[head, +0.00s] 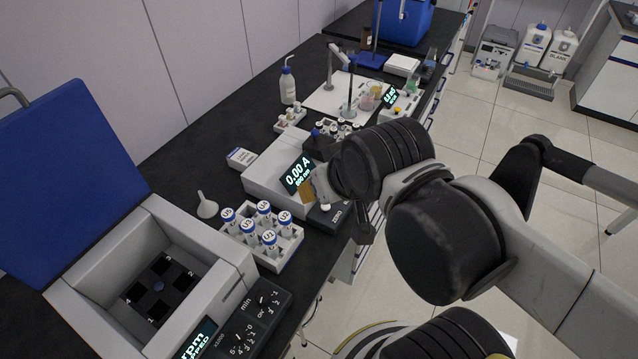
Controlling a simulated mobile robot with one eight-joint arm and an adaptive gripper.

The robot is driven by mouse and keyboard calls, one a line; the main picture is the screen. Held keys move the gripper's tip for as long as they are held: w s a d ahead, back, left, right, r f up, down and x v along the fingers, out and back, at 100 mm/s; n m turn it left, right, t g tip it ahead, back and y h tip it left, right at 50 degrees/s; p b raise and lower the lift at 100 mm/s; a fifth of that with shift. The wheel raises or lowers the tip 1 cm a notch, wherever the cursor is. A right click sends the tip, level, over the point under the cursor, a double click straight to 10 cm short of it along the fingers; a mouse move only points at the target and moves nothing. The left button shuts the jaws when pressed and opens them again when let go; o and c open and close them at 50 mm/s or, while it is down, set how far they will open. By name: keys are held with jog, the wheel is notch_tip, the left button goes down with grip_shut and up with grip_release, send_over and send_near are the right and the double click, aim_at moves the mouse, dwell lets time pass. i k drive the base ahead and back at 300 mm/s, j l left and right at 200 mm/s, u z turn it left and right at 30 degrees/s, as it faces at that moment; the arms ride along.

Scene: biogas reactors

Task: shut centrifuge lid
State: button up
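The centrifuge (225,262) stands at the lower left on the black bench. Its blue lid (65,185) is raised, tilted back at the left, with a grey handle (14,95) at its upper edge. The chamber is uncovered and shows a dark rotor (160,288) with numbered positions; I see no tubes in it. My gripper (365,230) seems to be the small dark part below my black wrist joint, to the right of the centrifuge and well apart from the lid. My arm hides most of it, and I cannot tell whether it is open or shut.

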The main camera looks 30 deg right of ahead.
aim_at(66, 177)
jog(key=u, duration=1.3)
